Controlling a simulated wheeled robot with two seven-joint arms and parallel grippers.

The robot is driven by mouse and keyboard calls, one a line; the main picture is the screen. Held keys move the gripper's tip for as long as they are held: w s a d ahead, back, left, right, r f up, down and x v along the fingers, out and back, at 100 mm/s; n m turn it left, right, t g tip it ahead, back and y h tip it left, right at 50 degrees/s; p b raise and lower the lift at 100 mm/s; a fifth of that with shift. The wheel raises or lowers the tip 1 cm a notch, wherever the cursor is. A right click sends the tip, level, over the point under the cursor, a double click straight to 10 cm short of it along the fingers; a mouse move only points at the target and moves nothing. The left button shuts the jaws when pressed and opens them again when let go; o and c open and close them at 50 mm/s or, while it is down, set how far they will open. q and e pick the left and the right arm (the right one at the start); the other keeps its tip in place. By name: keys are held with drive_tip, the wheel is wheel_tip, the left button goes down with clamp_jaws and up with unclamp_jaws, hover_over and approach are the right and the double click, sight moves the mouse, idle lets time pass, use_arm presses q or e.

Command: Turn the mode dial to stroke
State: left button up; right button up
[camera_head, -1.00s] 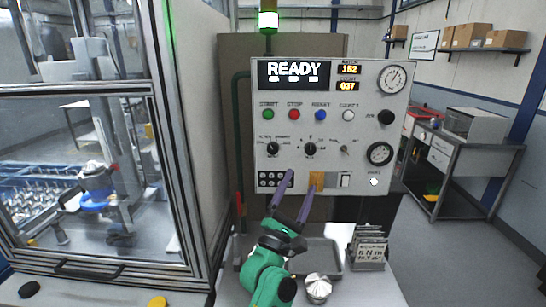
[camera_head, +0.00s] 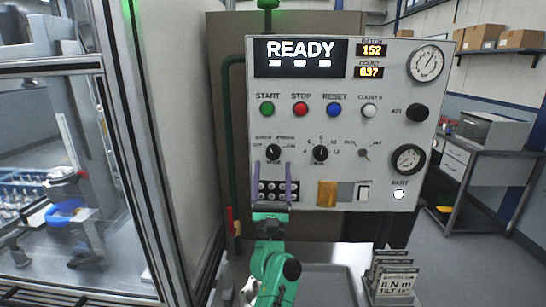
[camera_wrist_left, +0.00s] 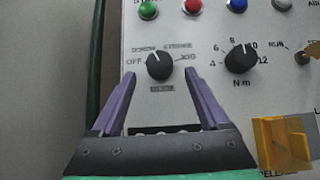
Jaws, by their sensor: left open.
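The mode dial (camera_head: 273,153) is a black knob on the left of the light grey control panel (camera_head: 395,120). It also shows in the left wrist view (camera_wrist_left: 159,65), with OFF at left, STROKE at upper right and JOG at right. Its white mark appears to point up and slightly left, toward the blurred label left of STROKE. My left gripper (camera_head: 272,168) is open and empty, its purple fingers pointing up at the dial. In the wrist view the fingertips lie below the knob, to either side. I cannot tell their distance from the panel.
A torque dial (camera_wrist_left: 241,58) sits right of the mode dial. Coloured buttons, including green START (camera_head: 267,109) and red STOP (camera_head: 301,109), are above. A socket block (camera_head: 276,190) and an orange tab (camera_head: 327,194) are below. A glass machine enclosure stands left.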

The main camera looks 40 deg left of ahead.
sight(273, 153)
use_arm(q)
drive_tip(key=x, duration=0.3)
drive_tip(key=shift+s+d+r+p, duration=0.1)
drive_tip(key=shift+s+p, duration=0.05)
drive_tip(key=shift+p, duration=0.25)
use_arm(e)
drive_tip(key=shift+w+r, duration=0.3)
drive_tip(key=shift+r, duration=0.55)
use_arm(q)
clamp_jaws()
use_arm(e)
drive_tip(key=shift+w+a, duration=0.1)
drive_tip(key=shift+a, duration=0.05)
